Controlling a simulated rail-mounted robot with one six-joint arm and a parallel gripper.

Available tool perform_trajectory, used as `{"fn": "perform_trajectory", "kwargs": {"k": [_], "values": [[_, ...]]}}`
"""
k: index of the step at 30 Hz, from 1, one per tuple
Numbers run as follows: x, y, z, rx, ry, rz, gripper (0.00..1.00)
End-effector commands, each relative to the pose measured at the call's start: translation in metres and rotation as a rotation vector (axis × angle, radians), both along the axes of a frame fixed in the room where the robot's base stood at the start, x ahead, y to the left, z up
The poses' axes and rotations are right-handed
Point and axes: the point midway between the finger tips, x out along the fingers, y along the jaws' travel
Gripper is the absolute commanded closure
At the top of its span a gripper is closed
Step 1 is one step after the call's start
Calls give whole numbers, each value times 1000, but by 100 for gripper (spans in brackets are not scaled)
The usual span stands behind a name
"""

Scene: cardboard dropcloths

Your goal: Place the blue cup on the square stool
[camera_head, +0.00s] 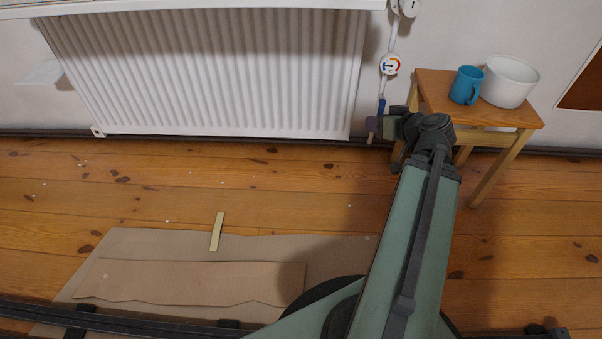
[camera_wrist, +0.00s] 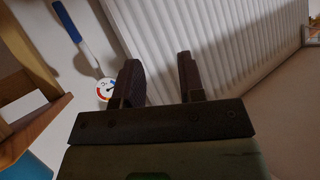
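The blue cup (camera_head: 466,85) stands upright on the wooden stool (camera_head: 437,92) at the right by the wall, with its handle toward the right. In the wrist view, wood of the stool (camera_wrist: 35,135) shows at the left edge, and a blue patch, apparently the cup (camera_wrist: 25,168), shows at the lower left corner. My gripper (camera_wrist: 159,78) is open, with nothing between its two dark fingers. In the head view, my gripper (camera_head: 388,124) is just left of the stool, below its top, apart from the cup and partly hidden by my wrist.
A white pot (camera_head: 509,82) stands on the stool close to the cup's right. A white radiator (camera_head: 210,70) and a valve dial (camera_head: 390,65) are on the wall left of the stool. Cardboard (camera_head: 190,282) with a yellow strip (camera_head: 217,231) lies on the open wooden floor.

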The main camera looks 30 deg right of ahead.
Motion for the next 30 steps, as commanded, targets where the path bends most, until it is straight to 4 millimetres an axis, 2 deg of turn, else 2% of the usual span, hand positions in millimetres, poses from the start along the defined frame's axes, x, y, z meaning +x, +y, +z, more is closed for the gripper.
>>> {"fn": "perform_trajectory", "kwargs": {"k": [1, 2, 3, 6, 9, 10, 12, 15, 30], "values": [[22, 54, -18, 40, 134, 108, 64], [29, 84, -29, 57, 228, 157, 64], [35, 122, -43, 68, 355, 208, 64], [32, 203, -70, 24, 664, 266, 64], [18, 256, -85, -84, 888, 233, 64], [14, 267, -87, -117, 933, 214, 64], [7, 285, -89, -183, 1004, 170, 64], [2, 295, -90, -231, 1045, 129, 64], [2, 295, -90, -236, 1048, 118, 64]]}}
